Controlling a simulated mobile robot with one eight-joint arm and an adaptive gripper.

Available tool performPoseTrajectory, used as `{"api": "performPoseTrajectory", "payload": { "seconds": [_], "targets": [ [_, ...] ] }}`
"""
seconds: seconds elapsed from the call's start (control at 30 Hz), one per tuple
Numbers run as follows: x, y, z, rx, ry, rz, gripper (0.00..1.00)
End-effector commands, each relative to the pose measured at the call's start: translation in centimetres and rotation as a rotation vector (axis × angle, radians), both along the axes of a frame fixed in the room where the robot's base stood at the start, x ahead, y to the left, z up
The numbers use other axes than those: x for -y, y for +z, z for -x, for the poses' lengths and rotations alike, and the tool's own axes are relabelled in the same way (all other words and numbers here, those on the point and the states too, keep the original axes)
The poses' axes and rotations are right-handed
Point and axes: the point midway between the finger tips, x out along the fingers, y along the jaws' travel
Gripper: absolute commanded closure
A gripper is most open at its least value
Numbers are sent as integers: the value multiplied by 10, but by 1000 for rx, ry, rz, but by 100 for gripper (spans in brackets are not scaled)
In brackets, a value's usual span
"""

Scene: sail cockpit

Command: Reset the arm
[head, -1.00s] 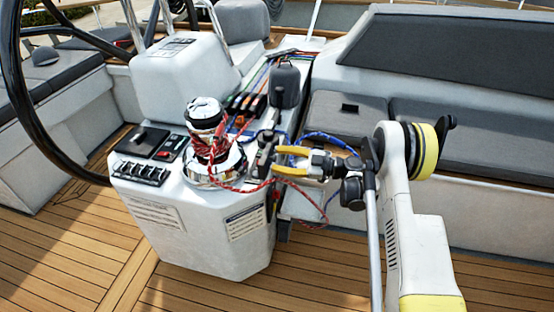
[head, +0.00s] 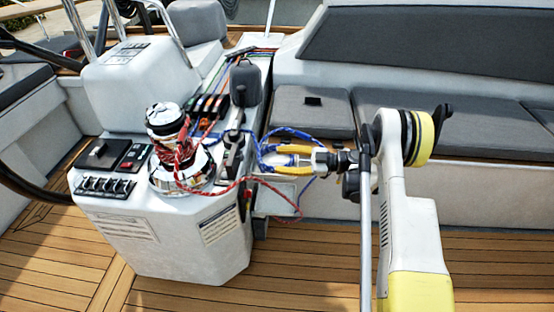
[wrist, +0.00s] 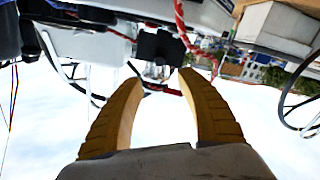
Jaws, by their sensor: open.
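My gripper (head: 285,160) is in the middle of the head view, with its yellow fingers pointing left toward the white console. In the wrist view my gripper (wrist: 158,85) shows its two yellow fingers spread apart with nothing between them. A chrome winch (head: 178,160) wrapped with red rope (head: 178,148) stands on the console, to the left of the fingers. A red line runs from the winch past the gripper, and a blue rope (head: 268,142) loops beside the fingers. Whether either rope touches the gripper cannot be told.
The white console (head: 165,245) carries a switch panel (head: 104,186) and a dark lever (head: 245,85). A black steering wheel (head: 30,190) is at the left. Grey cushioned benches (head: 420,115) lie behind my arm. The teak floor (head: 300,265) in front is clear.

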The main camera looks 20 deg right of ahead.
Motion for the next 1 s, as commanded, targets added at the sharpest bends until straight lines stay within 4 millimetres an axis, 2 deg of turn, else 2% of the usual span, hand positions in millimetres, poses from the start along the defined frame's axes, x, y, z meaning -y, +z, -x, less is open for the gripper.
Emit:
{"api": "performPoseTrajectory", "payload": {
  "seconds": [0.27,0.37,0.57,0.77,0.87,1.0],
  "targets": [
    [-2,5,-2,-22,-2,7,56],
    [-9,23,-6,-102,-15,34,56],
    [-36,82,-4,-412,-103,143,56],
    [-57,133,31,-701,-270,252,56],
    [-62,154,59,-818,-374,297,56],
    [-64,175,107,-948,-541,344,56]
  ]
}}
